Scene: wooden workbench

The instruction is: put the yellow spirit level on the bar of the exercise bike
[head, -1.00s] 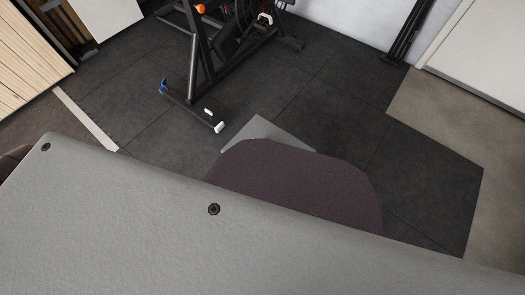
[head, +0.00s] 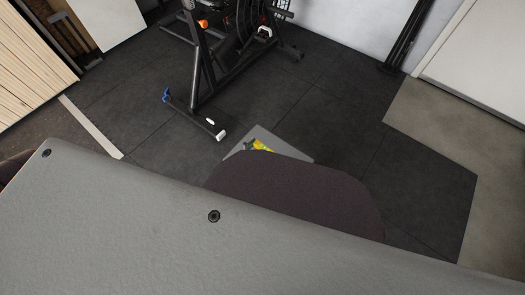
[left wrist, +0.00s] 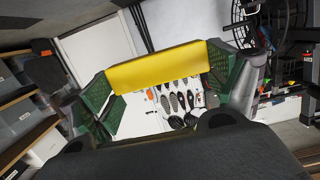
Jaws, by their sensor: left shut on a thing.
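The yellow spirit level (left wrist: 158,67) lies across the left wrist view, between the green-padded fingers of my left gripper (left wrist: 160,76), which is shut on it. In the head view a small piece of the yellow level (head: 263,145) shows past my dark rounded body part; most of the level and gripper is hidden there. The exercise bike (head: 208,62) stands at the top of the head view, apart from the level. Its low foot bar (head: 195,117) lies near the floor. Part of the bike (left wrist: 283,45) also shows at right in the wrist view. My right gripper is not in view.
Dark rubber mats (head: 340,95) cover the floor, with clear room right of the bike. A wooden-fronted cabinet (head: 30,65) stands at the left. A white door (head: 480,50) is at the right, and black poles (head: 405,40) lean at the wall.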

